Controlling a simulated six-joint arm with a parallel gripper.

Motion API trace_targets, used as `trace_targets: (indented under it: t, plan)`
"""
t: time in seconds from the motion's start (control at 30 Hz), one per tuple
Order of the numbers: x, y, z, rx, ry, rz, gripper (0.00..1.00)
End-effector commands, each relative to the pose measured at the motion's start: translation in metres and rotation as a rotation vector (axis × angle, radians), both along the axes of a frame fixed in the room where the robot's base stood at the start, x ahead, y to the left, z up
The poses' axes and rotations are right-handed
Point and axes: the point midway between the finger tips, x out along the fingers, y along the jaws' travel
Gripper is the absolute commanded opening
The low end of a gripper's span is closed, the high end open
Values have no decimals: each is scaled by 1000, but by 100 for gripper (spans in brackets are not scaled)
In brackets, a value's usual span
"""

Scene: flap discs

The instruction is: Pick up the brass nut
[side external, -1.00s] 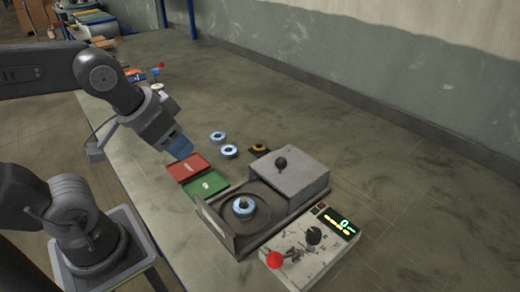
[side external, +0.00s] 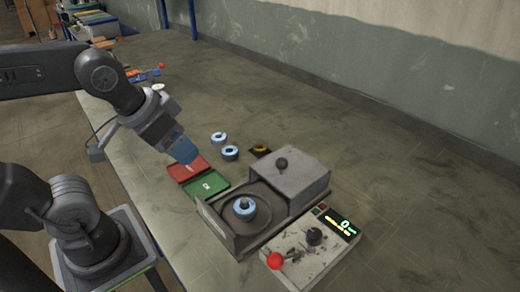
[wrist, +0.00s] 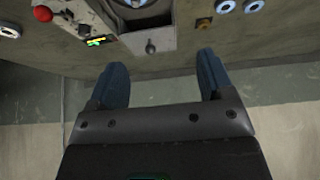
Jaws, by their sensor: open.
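A small brass-coloured ring (side external: 261,149), which looks like the brass nut, lies on a dark square pad behind the grey box in the side view. It is too small to make out its shape. In the wrist view a dark patch (wrist: 203,22) beyond the right finger may be that pad; I cannot tell the nut there. My gripper (side external: 184,150), with blue fingers, is empty above the red and green trays, to the left of the nut and apart from it. In the wrist view its fingers (wrist: 160,62) stand wide apart with nothing between them.
A grey box (side external: 300,182) with a dark knob stands beside a turntable holding a blue-ringed disc (side external: 243,208). Two more discs (side external: 229,153) lie near the red tray (side external: 180,173) and green tray (side external: 217,192). A control box (side external: 290,262) stands in front. The table's right is clear.

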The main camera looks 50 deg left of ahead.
Motion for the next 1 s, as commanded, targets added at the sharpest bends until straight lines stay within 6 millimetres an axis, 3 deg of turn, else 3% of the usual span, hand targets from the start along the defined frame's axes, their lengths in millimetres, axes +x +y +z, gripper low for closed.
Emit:
trace_targets:
  t: [0.13,0.23,0.4,0.53,0.67,0.8,1.0]
  plan:
    - [11,2,6,-22,20,51,74]
    - [33,7,14,-62,58,152,74]
    - [91,22,25,-155,142,409,74]
    - [137,37,22,-217,203,618,74]
    - [184,56,9,-270,259,831,74]
    - [230,79,-17,-317,315,1062,74]
    - [278,109,-60,-358,370,1345,74]
